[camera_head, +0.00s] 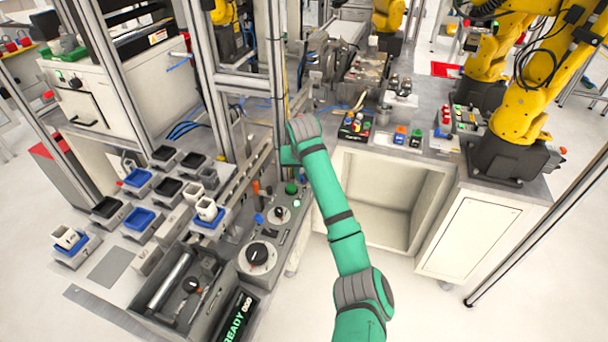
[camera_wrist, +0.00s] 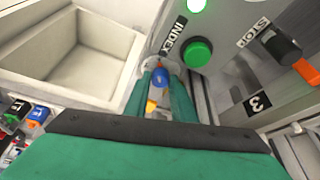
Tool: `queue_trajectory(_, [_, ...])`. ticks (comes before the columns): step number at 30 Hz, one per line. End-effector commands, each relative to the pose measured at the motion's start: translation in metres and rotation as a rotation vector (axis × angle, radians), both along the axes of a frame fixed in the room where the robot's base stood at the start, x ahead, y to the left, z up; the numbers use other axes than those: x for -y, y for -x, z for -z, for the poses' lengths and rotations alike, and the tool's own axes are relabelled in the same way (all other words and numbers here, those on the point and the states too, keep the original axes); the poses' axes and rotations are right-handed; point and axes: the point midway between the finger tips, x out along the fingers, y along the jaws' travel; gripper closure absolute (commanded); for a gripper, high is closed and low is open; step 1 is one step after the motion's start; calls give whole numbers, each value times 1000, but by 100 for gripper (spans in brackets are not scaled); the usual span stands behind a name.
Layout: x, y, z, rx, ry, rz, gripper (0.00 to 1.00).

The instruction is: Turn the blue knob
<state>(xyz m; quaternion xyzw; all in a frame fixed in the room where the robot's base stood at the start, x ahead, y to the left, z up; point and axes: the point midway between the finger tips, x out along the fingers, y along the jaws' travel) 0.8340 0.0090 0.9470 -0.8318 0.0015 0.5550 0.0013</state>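A small blue knob (camera_head: 259,218) sits on the grey control panel (camera_head: 270,240) in the head view, left of my arm. In the head view my green gripper (camera_head: 289,155) is above and beyond the panel, apart from the blue knob; its fingertips are hidden. In the wrist view my gripper (camera_wrist: 160,66) has its two green fingers apart. A small blue and orange-yellow thing (camera_wrist: 160,77) shows between them; I cannot tell whether it is touched or lies behind. The blue knob cannot be made out for certain in the wrist view.
The panel has a green button (camera_wrist: 197,52) marked INDEX, a black and orange switch (camera_wrist: 284,47) marked STOP, and a large black-and-white dial (camera_head: 258,256). Metal posts (camera_head: 277,70) stand beyond it. An open cabinet (camera_head: 385,190) is to the right. Blue and black bins (camera_head: 140,219) stand left.

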Motion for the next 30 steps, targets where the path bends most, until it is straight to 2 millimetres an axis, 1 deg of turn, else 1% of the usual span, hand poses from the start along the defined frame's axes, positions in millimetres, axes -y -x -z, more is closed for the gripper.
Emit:
queue_trajectory(10, [0, 0, -1, 0, 0, -1, 71])
queue_trajectory(14, [-1, 4, -10, 0, 1, -2, 71])
queue_trajectory(17, [-1, 10, -25, 2, -1, -1, 71])
queue_trajectory(24, [-2, 27, -67, 3, 0, -2, 71])
queue_trajectory(27, [-1, 33, -81, 3, 0, -2, 71])
queue_trajectory(30, [-1, 37, -92, 3, 0, -2, 71])
